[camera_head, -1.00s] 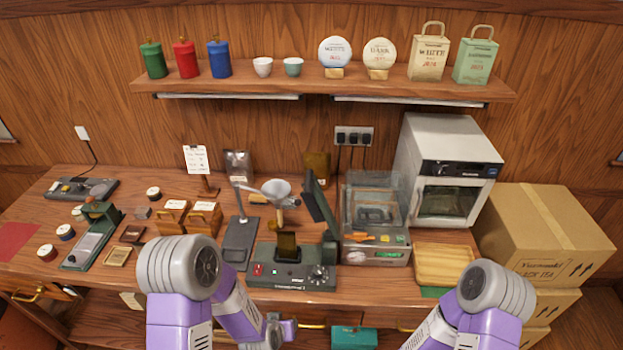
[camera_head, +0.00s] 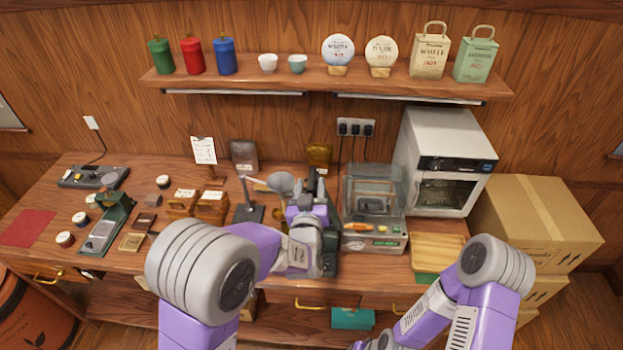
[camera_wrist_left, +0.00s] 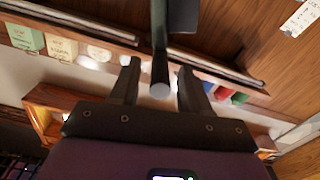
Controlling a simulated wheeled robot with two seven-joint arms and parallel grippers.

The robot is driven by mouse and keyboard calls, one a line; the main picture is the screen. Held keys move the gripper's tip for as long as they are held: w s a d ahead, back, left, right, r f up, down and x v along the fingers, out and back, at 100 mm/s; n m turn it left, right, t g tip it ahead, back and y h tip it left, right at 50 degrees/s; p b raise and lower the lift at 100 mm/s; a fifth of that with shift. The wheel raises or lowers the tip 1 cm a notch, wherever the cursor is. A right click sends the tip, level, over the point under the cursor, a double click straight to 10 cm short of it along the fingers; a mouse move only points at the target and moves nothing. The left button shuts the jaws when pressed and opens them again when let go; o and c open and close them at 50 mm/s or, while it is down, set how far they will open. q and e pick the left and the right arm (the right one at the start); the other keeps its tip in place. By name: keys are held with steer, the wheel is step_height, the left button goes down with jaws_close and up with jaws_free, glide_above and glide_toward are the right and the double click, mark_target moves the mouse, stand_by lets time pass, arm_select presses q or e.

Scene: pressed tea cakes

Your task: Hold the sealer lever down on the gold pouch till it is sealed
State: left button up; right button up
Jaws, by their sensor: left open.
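The dark green sealer (camera_head: 333,243) stands at the table's front middle, mostly hidden behind my left arm. Its lever appears in the left wrist view as a dark bar with a round grey end (camera_wrist_left: 160,88), seen between the two fingers. My left gripper (camera_head: 306,208) is at the sealer's raised lever; it is open, and its fingertips (camera_wrist_left: 157,75) stand apart on either side of the bar. I cannot tell whether they touch it. The gold pouch on the sealer is hidden by my arm. My right gripper is out of view; only the arm shows.
A clear-lidded machine (camera_head: 374,232) stands close right of the sealer, with a wooden tray (camera_head: 438,253) beyond it. A funnel stand (camera_head: 248,212) is close on the left. A brown-gold pouch (camera_head: 319,157) leans at the back wall.

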arm_select(q)
steer(key=shift+w, duration=1.15)
jaws_close()
